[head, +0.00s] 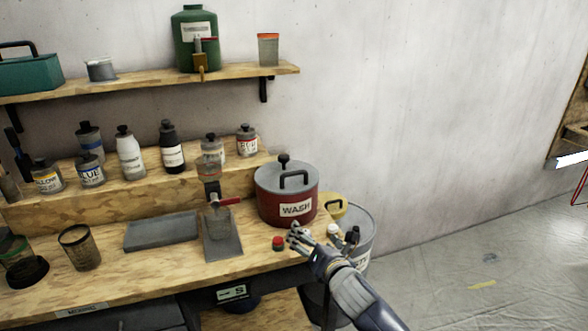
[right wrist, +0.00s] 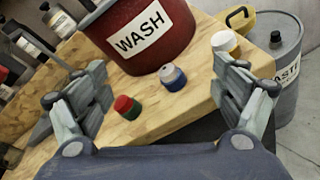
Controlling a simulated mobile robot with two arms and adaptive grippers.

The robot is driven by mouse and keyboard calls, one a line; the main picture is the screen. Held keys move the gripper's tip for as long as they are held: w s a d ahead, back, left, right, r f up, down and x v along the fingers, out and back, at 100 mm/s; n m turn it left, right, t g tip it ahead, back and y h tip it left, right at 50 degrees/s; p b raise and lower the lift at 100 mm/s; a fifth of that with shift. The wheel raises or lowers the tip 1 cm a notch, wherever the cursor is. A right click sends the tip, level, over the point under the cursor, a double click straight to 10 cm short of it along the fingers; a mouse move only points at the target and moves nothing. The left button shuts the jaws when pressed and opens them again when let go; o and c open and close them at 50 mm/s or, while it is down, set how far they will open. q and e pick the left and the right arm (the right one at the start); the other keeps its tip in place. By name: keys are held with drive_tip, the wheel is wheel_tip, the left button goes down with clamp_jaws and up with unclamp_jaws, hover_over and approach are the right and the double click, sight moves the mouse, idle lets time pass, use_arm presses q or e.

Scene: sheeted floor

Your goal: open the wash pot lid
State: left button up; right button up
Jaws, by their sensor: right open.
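The wash pot (head: 284,204) is red with a white WASH label and stands at the right end of the wooden bench. My left gripper is not in view.
Small capped jars, one red-topped (right wrist: 127,107) and one blue (right wrist: 173,76), stand on the bench before the pot. A white-capped jar (right wrist: 223,42) is near the edge.

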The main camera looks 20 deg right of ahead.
sight(295, 174)
drive_tip(key=w+r+n+t, duration=0.3)
drive_tip(key=r+n, duration=0.4)
drive_tip(key=r, duration=0.5)
drive_tip(key=shift+y, duration=0.4)
drive_tip(key=w, duration=0.3)
drive_tip(key=w+p, duration=0.1)
drive_tip(key=w, duration=0.3)
drive_tip(key=w+a, duration=0.1)
drive_tip(key=w, duration=0.2)
drive_tip(key=shift+w+f+p, duration=0.2)
drive_tip(key=shift+w+p, duration=0.1)
drive_tip(key=shift+w, duration=0.1)
drive_tip(key=shift+c, duration=0.3)
